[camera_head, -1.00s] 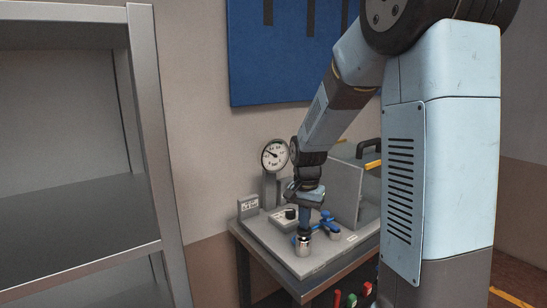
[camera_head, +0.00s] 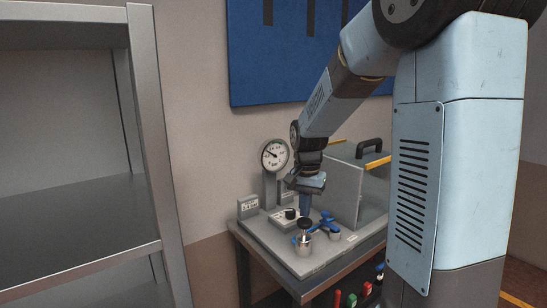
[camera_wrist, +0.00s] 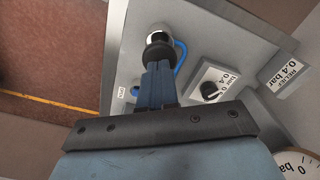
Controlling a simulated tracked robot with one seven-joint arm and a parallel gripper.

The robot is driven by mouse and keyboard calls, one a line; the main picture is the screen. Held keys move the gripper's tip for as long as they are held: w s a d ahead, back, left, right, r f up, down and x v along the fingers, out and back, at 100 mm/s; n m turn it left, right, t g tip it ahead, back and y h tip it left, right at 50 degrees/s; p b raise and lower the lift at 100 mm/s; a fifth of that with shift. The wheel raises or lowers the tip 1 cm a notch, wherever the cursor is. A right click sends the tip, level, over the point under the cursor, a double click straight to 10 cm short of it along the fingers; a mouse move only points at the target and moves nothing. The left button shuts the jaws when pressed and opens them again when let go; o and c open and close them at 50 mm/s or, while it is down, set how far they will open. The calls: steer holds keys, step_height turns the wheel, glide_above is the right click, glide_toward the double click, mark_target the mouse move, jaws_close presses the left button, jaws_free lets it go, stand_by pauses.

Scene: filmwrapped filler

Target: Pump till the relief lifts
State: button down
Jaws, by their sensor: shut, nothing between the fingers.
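The pump (camera_head: 303,245) is a short silver cylinder on the grey bench plate, with a black knob (camera_head: 305,223) standing up above it on a stem. My gripper (camera_head: 304,213) is shut and empty, pointing down just above the knob; I cannot tell whether the tips touch it. In the wrist view my shut fingers (camera_wrist: 154,75) end at the black knob (camera_wrist: 157,51), with the chrome top behind it. The round gauge (camera_head: 275,155) has its needle pointing up-left; its exact reading is too small. A plate (camera_wrist: 285,70) reads RELIEF 0.4 bar.
A blue valve or fitting (camera_head: 326,222) sits close right of the pump. A black dial on a grey box (camera_wrist: 211,88) is nearby. A metal shelf (camera_head: 80,215) fills the left.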

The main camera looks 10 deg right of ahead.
mark_target(305, 220)
steer(key=shift+f, duration=0.15)
steer(key=shift+f, duration=1.95)
steer(key=shift+r, duration=2.1)
steer(key=shift+f, duration=2.1)
steer(key=shift+r, duration=2.1)
